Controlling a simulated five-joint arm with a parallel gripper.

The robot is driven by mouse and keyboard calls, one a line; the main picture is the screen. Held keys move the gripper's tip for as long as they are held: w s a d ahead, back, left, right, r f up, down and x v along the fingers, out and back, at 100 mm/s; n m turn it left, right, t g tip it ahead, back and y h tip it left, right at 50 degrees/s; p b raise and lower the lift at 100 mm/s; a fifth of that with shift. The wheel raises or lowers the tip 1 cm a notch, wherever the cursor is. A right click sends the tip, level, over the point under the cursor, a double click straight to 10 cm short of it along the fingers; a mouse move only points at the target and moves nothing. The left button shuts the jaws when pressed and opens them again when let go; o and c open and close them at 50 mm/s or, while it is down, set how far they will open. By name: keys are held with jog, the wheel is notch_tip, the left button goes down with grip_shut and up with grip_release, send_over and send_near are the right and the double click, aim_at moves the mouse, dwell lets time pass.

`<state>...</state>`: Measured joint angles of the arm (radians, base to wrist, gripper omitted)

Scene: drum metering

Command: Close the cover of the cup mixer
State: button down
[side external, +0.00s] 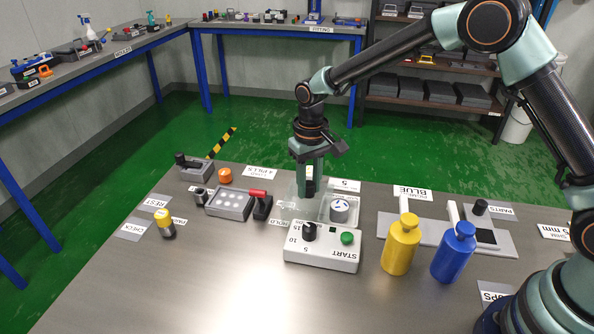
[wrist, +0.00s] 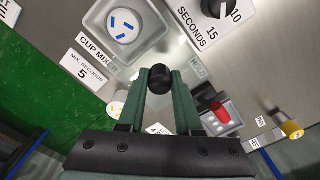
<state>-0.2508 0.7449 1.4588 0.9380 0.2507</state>
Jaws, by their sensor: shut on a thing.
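The cup mixer (side external: 356,214) is a pale tray behind the control box, holding a round grey cup with a white top and blue marks (side external: 339,206). In the wrist view the mixer (wrist: 92,25) is at the upper left with the cup top (wrist: 123,26) uncovered. My gripper (side external: 306,194) is just left of the mixer, pointing down. In the wrist view my gripper (wrist: 160,88) is shut on a black knob (wrist: 160,74). A clear panel, seemingly the cover (side external: 288,207), shows around the fingers; its edges and exact tilt are hard to see.
The control box (side external: 322,258) with a black dial and green START button stands in front. Yellow (side external: 400,246) and blue (side external: 453,254) bottles stand at right. The front left table is clear.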

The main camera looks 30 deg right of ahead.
jog(key=shift+r, duration=0.1)
dwell(0.7)
jog(key=shift+s+d, duration=2.65)
jog(key=shift+d, duration=0.1)
jog(key=c, duration=0.6)
grip_release()
jog(key=shift+d, duration=0.1)
jog(key=shift+r, duration=6.05)
